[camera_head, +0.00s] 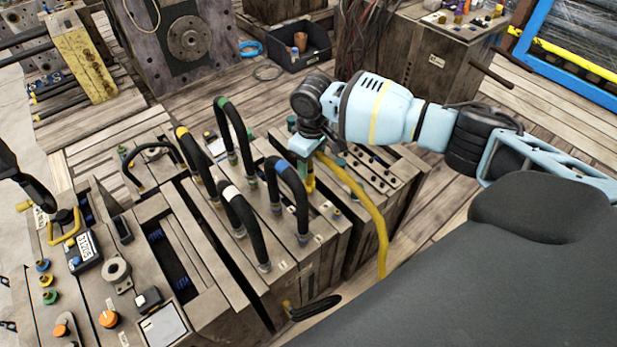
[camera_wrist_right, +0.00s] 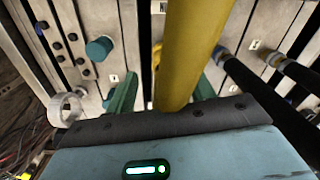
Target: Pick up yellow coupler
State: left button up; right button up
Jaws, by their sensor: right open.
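The yellow coupler (camera_head: 310,182) stands on the grey mould block, below my right gripper (camera_head: 311,150), at the upper end of a thick yellow hose (camera_head: 370,205). The hose bends over and hangs down the block's near side. My right gripper is open and points down, with its teal fingers at the hose top. In the wrist view the yellow hose (camera_wrist_right: 190,50) passes between the two green fingers (camera_wrist_right: 163,95) and hides most of the coupler. I cannot tell whether the fingers touch it.
Black hoses with green (camera_head: 222,102), blue (camera_head: 283,165), white (camera_head: 229,192) and yellow (camera_head: 182,132) bands arch over the blocks to the left. Small studs and teal caps (camera_wrist_right: 99,48) stand near the fingers. A black bin (camera_head: 287,45) sits on the wooden floor behind.

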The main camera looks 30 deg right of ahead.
aim_at(309, 178)
notch_tip(309, 178, down, 2)
jog(key=shift+f, duration=0.2)
jog(key=f, duration=0.1)
jog(key=f+b, duration=0.1)
jog(key=f, duration=0.2)
jog(key=shift+w+a+f, duration=0.2)
jog(key=shift+w+f, duration=0.05)
jog(key=shift+f, duration=0.35)
jog(key=shift+c, duration=0.2)
grip_shut()
jog(key=shift+r, duration=0.15)
